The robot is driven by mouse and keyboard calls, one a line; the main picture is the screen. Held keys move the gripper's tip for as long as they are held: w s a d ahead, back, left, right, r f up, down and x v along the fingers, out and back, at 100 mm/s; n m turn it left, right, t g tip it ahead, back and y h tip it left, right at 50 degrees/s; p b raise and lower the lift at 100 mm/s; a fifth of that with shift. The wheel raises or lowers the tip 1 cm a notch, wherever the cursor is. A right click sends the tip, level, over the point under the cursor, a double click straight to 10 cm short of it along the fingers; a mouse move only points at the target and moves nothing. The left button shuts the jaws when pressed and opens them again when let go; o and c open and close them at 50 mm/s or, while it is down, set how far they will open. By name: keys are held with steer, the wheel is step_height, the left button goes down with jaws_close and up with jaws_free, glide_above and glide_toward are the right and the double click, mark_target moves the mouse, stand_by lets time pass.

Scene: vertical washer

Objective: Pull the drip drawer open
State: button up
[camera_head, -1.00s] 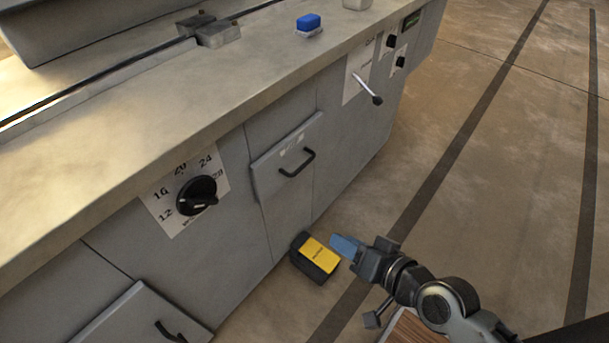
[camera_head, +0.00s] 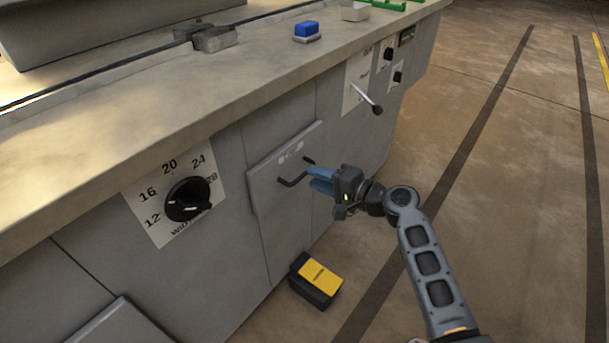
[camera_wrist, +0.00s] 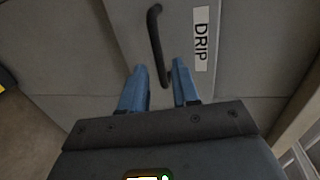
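The drip drawer (camera_head: 271,205) is a grey front panel in the side of the machine, with a black bar handle (camera_head: 288,182). Its front stands slightly proud of the cabinet face. In the wrist view the drawer front (camera_wrist: 178,20) carries a white "DRIP" label (camera_wrist: 200,40), and the handle (camera_wrist: 157,45) runs up the picture. My gripper (camera_head: 316,178) is at the handle's right end in the head view. In the wrist view its blue fingers (camera_wrist: 157,80) are apart, with the handle's lower end between them. I cannot tell whether they touch it.
A black box with a yellow top (camera_head: 317,280) stands on the floor below the drawer. A dial (camera_head: 188,199) is left of the drawer, and a lever (camera_head: 367,98) sticks out to the right. The floor at the right is clear.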

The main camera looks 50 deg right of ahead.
mark_target(305, 174)
steer(key=shift+x, duration=2.35)
jaws_close()
